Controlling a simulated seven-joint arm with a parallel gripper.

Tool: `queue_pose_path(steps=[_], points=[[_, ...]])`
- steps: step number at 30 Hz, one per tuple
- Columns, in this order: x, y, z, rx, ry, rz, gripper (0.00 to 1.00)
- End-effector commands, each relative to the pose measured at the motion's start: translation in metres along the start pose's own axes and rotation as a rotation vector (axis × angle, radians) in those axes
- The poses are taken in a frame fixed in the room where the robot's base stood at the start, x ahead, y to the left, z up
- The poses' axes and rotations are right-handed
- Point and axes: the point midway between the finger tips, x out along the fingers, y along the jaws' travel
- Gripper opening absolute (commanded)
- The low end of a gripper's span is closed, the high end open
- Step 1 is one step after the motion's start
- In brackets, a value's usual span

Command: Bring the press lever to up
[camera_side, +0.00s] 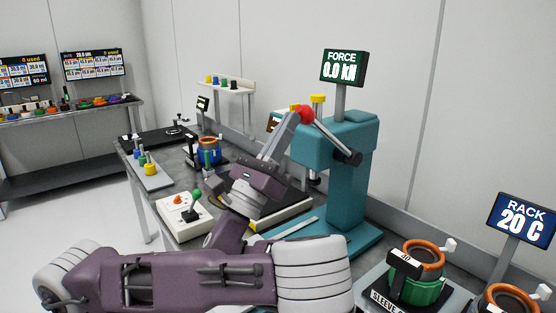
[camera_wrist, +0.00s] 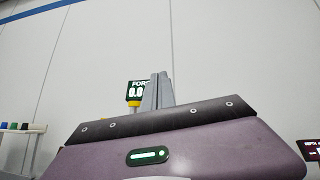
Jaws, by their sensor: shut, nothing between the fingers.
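The teal press (camera_side: 350,190) stands on the bench in the side view. Its grey press lever (camera_side: 330,139) runs from a dark hub on the press head up and left to a red ball knob (camera_side: 303,114). My gripper (camera_side: 291,120) is shut and empty, with its grey fingertips right at the left side of the red knob. I cannot tell whether they touch it. In the wrist view my shut fingers (camera_wrist: 158,90) point up, and the knob and lever do not show there.
A force display (camera_side: 342,66) reading 0.0 kN stands on a post above the press, with a yellow-capped post (camera_side: 317,100) beside it. A control box with a green-knobbed stick (camera_side: 190,212) sits left. Copper-ringed stators (camera_side: 425,255) stand front right.

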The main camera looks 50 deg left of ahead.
Motion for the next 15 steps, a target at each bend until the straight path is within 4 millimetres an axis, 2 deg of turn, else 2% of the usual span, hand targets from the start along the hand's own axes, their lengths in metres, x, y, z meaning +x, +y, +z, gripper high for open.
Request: queue_pose_path(steps=[6, 15], points=[[0.037, -0.005, 0.007, -0.005, -0.003, 0.001, 0.00], [0.066, -0.008, 0.007, -0.002, -0.001, 0.000, 0.00]])
